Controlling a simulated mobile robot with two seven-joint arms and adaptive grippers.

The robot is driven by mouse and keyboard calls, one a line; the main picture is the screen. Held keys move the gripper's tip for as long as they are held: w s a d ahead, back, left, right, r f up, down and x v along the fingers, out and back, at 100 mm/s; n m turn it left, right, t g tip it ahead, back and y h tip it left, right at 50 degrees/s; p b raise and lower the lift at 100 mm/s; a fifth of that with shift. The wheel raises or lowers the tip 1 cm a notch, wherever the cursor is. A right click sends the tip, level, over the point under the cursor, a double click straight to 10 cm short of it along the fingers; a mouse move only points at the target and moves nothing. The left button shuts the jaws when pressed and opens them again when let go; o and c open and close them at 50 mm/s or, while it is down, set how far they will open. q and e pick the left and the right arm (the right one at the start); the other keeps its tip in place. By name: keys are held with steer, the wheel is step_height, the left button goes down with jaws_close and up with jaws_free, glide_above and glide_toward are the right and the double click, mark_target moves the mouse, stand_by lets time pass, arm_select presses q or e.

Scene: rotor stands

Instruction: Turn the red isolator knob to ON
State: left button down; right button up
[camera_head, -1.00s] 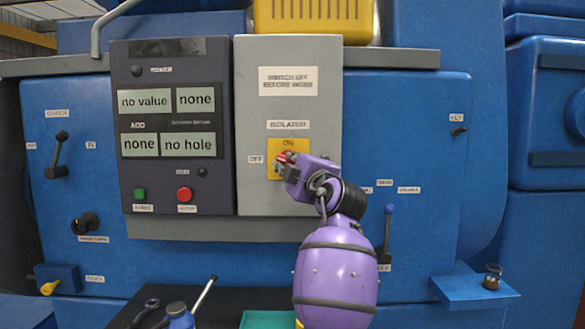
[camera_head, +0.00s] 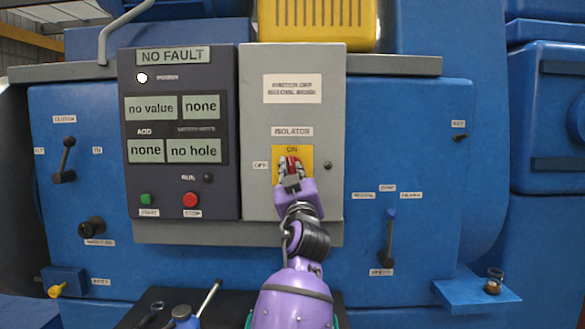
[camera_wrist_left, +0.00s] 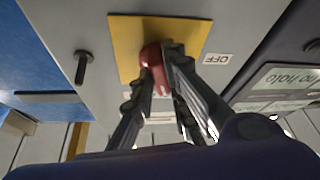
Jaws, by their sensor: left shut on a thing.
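The red isolator knob (camera_head: 291,164) sits on a yellow plate (camera_head: 306,155) on the grey isolator panel (camera_head: 290,110). In the head view the knob stands upright, its upper end close below the ON label; the OFF label is to its left. My left gripper (camera_head: 289,169) is shut on the knob, with a finger on either side. The left wrist view also shows the red knob (camera_wrist_left: 153,62) between the fingers (camera_wrist_left: 162,85). The fingers hide part of the knob. My right gripper is in neither view.
The dark display panel (camera_head: 128,100) left of the isolator reads NO FAULT, with a lit white lamp (camera_head: 142,78). Levers stand at the left (camera_head: 65,158) and right (camera_head: 389,238). A dark tray (camera_head: 235,304) with tools lies below. A blue shelf (camera_head: 465,293) juts out at right.

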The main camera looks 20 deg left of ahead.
arm_select(q)
steer(key=shift+s+a+r+m+h+p, duration=0.15)
steer(key=shift+m+h+p, duration=0.4)
steer(key=shift+m, duration=0.55)
steer(key=shift+m+t+h+p, duration=0.4)
steer(key=shift+m+h, duration=0.15)
steer(key=shift+m, duration=0.45)
steer(key=shift+f+m, duration=0.3)
steer(key=shift+m, duration=0.2)
steer(key=c, duration=1.7)
jaws_free()
steer(key=shift+r, duration=0.1)
steer(key=v, duration=1.2)
steer(key=shift+a, duration=0.1)
